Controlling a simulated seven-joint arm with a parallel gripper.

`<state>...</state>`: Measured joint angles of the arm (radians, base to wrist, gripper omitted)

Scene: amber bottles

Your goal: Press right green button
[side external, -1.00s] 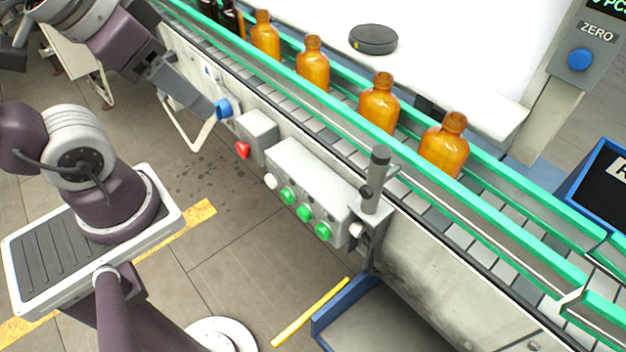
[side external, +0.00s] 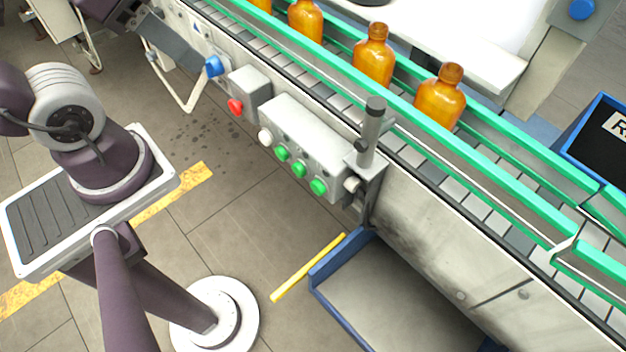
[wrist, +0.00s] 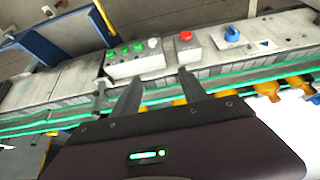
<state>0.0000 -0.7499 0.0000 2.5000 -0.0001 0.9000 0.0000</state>
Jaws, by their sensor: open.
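A grey control box (side external: 305,130) is fixed to the near side of the conveyor. Its front has a white button (side external: 265,137) and three green buttons in a row. The right green button (side external: 318,187) is farthest from the white one. In the wrist view the order is reversed, and this green button (wrist: 112,54) is the leftmost. My gripper (wrist: 158,86) is open and empty, with its two dark fingers apart. It is clear of the buttons.
A red button (side external: 235,107) and a blue knob (side external: 214,66) sit left of the box. A grey upright post (side external: 371,130) stands at its right end. Amber bottles (side external: 440,97) stand on the conveyor behind. A blue-edged bin (side external: 335,268) is below right. Floor in front is open.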

